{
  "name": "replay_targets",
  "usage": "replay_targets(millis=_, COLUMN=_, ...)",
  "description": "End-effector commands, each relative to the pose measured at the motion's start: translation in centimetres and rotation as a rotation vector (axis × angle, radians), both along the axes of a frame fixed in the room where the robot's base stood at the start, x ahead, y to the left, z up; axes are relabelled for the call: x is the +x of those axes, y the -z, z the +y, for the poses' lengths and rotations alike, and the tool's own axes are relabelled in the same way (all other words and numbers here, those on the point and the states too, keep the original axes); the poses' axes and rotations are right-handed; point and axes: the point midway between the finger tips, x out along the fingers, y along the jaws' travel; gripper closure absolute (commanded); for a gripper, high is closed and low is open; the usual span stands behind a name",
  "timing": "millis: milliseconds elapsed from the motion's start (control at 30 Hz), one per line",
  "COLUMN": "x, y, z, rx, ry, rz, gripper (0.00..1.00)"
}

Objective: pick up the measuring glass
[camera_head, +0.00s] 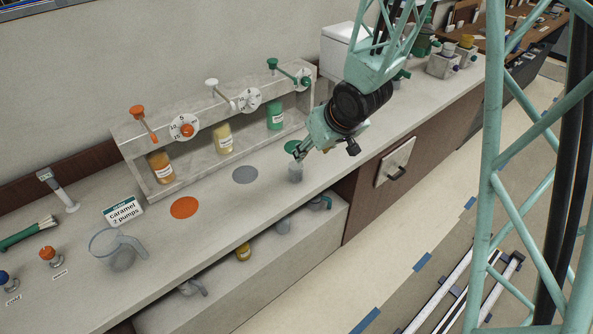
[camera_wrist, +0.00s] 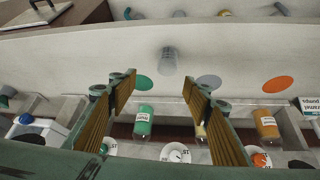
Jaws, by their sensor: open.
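A small clear grey glass (camera_head: 295,173), which I take as the measuring glass, stands on the counter just in front of the green disc. In the wrist view the glass (camera_wrist: 168,62) is upright, beyond the fingertips and roughly centred between them. My gripper (camera_head: 302,150) is low over the counter beside the glass and partly overlaps it in the head view. In the wrist view its two fingers (camera_wrist: 160,90) are spread with nothing between them. I cannot tell the exact gap to the glass.
A stone dispenser rack (camera_head: 145,183) with orange, yellow and green bottles stands behind. Grey (camera_head: 245,174) and orange (camera_head: 185,207) discs lie left of the glass. A clear handled jug (camera_head: 112,250) and a caramel sign (camera_head: 122,212) stand further left. The counter's front edge is close.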

Motion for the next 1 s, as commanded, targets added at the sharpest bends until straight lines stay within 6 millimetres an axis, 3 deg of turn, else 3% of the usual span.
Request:
replay_targets(millis=233, x=0.3, y=1.3, z=1.4, rx=0.021, ry=-0.023, rz=0.005, gripper=0.55)
replay_targets(millis=733, x=0.4, y=1.6, z=1.6, rx=0.023, ry=-0.026, rz=0.005, gripper=0.55)
replay_targets(millis=1000, x=1.2, y=3.2, z=2.1, rx=0.023, ry=-0.027, rz=0.006, gripper=0.55)
